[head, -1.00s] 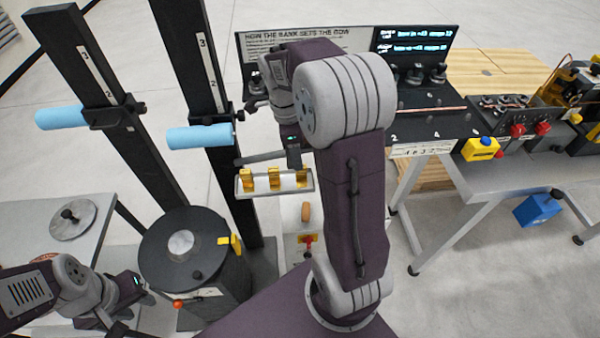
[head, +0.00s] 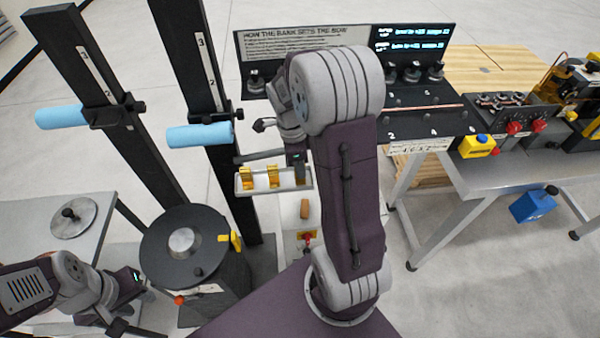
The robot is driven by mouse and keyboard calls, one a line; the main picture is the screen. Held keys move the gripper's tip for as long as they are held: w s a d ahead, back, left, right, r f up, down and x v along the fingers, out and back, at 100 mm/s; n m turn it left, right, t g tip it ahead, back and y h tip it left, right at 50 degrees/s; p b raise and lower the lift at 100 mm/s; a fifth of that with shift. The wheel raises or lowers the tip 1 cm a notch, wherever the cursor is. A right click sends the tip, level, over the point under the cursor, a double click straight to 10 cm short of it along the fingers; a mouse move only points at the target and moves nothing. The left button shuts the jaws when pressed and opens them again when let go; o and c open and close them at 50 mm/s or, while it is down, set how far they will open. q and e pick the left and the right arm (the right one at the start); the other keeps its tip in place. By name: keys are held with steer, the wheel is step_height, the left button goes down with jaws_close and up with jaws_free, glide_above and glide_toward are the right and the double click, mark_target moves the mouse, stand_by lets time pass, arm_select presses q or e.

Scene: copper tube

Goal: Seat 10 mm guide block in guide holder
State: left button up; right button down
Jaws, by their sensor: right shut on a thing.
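Two yellow guide blocks, one at the left (head: 246,179) and one in the middle (head: 273,176), stand in a pale narrow tray (head: 258,193). The sizes on them are too small to read. My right gripper (head: 299,178) points down at the tray's right end. It is shut on a guide block there, mostly hidden by the gripper. I cannot tell whether that block is clear of the tray. My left gripper (head: 128,324) is low at the lower left, away from the blocks, and its jaws are unclear. I cannot pick out the guide holder with certainty.
A black round drum (head: 180,222) with a yellow piece (head: 235,241) on its edge stands left of my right arm. Two dark posts carry blue rollers (head: 200,135). A black bank panel (head: 415,115) and a grey bench (head: 510,173) are at right.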

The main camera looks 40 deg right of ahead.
steer(key=shift+w, duration=0.1)
steer(key=shift+d+r, duration=0.1)
steer(key=shift+r, duration=0.35)
step_height(320, 180, up, 3)
steer(key=shift+f+b, duration=0.1)
steer(key=shift+b, duration=0.3)
steer(key=s+r+b, duration=0.1)
steer(key=s+r, duration=0.2)
steer(key=s, duration=0.3)
steer(key=s+d+r+b, duration=0.1)
steer(key=s+r, duration=0.3)
steer(key=s, duration=0.1)
steer(key=shift+s+r, duration=0.15)
steer(key=shift+s, duration=0.2)
